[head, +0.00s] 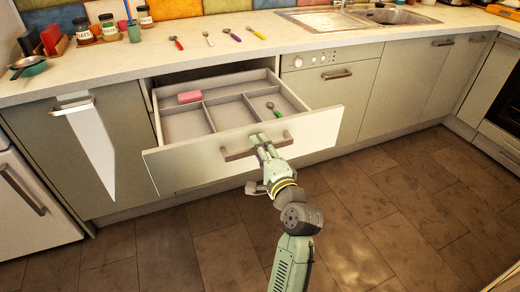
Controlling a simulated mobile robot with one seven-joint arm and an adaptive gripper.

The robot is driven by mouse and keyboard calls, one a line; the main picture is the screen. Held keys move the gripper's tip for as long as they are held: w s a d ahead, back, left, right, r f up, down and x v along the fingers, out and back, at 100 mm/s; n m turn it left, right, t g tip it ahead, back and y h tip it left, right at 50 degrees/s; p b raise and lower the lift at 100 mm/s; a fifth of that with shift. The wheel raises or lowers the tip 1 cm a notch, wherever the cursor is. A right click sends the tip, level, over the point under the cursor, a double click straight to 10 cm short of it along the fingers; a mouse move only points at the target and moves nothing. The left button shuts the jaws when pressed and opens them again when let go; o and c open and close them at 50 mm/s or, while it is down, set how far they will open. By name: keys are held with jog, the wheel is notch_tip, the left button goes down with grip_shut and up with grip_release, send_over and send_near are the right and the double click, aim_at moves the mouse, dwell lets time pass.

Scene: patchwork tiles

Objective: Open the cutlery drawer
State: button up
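The cutlery drawer (180,165) is pulled well out from under the counter, and its divided inside shows. A pink block (189,97) lies in the back left part of the tray, and a green-handled spoon (273,108) lies in the right compartment. The drawer's bar handle (236,153) is on the front panel. My gripper (263,142) is at the middle of this handle, its fingers closed about the bar as far as this view shows. The fingers hide part of the handle.
The dishwasher front (327,92) is right of the drawer. The tiled floor (400,200) is clear to the right.

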jog(key=v, duration=1.2)
jog(key=shift+w+r, duration=0.1)
